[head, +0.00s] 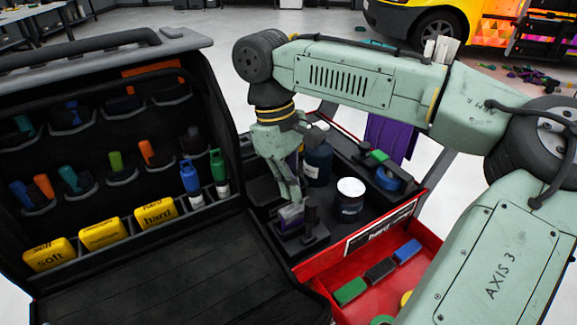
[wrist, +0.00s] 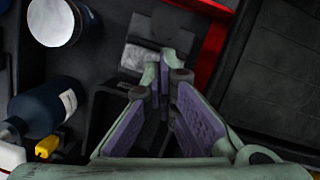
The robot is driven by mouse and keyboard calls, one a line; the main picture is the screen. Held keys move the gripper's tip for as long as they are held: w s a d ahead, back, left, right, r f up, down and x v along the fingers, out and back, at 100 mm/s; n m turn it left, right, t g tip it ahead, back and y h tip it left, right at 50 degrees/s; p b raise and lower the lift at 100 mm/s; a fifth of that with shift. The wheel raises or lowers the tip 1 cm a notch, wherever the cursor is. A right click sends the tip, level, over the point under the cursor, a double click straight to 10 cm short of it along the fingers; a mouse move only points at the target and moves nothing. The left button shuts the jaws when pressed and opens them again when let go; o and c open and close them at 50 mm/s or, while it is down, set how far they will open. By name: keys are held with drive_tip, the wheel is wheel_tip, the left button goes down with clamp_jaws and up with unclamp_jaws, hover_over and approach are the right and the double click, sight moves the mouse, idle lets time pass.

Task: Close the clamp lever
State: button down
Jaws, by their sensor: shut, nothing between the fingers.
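My gripper (head: 290,208) points down over the near left part of the black tray on the red cart. Its fingers, with purple inner pads, are together at the tips in the wrist view (wrist: 166,72), with nothing between them. A black clamp-like fixture (head: 311,212) stands right beside the fingertips. In the wrist view, a dark block with a grey patch (wrist: 140,57) lies just beyond the tips, and a black bracket (wrist: 101,118) shows left of the fingers. The fingers partly hide the fixture. I cannot clearly tell the lever or its angle, or whether the fingers touch it.
A white-topped jar (head: 351,190) and a dark bottle (head: 318,160) stand close to the gripper. A blue tape roll (head: 388,178) lies farther right. The open red drawer (head: 330,278) holds coloured blocks. A black tool case (head: 150,270) with yellow blocks fills the left.

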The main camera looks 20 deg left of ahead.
drive_tip(key=shift+f, duration=0.35)
drive_tip(key=shift+d, duration=0.1)
drive_tip(key=shift+s+d+r+t+y+b, duration=0.15)
drive_tip(key=shift+s+d+t+y+b, duration=0.15)
drive_tip(key=shift+t+y, duration=0.25)
drive_tip(key=shift+y, duration=0.25)
